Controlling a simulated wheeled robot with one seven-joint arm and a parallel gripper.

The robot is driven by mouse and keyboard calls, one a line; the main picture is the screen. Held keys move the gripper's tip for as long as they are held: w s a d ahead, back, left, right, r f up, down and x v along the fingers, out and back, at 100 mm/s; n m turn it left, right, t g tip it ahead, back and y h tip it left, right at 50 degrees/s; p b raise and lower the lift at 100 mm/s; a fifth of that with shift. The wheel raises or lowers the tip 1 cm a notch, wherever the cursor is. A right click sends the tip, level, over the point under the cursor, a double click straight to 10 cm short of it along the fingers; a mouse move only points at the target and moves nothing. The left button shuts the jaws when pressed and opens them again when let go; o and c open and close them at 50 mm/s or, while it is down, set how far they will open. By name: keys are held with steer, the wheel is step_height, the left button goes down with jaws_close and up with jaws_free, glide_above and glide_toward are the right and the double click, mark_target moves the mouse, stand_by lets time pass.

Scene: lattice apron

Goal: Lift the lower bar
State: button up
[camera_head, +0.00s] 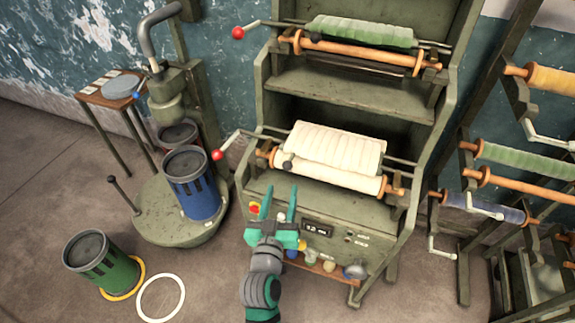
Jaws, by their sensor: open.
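The green-grey stand holds two roller sets, one above the other. In the lower set, a thin dark bar (400,162) runs behind a cream cloth pad, which hides its middle. A crank with a red ball knob (217,155) is at its left end. Just in front of it lies a cream roller (330,177) with orange ends. Which of these is called the lower bar, I cannot tell. My gripper (280,190) has two teal fingers, spread apart and empty. It is in front of the stand, below and left of the cream roller, seemingly apart from it.
A control panel (325,233) is close right of my gripper. Blue (193,187) and green (105,262) canisters stand left. A rack of rollers (490,180) stands right.

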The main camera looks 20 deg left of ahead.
mark_target(286, 169)
steer(key=w, duration=0.3)
steer(key=w+a, duration=0.1)
steer(key=w, duration=0.3)
steer(key=w+a, duration=0.1)
steer(key=w, duration=0.2)
steer(key=shift+w+r, duration=0.1)
steer(key=shift+w, duration=0.3)
jaws_close()
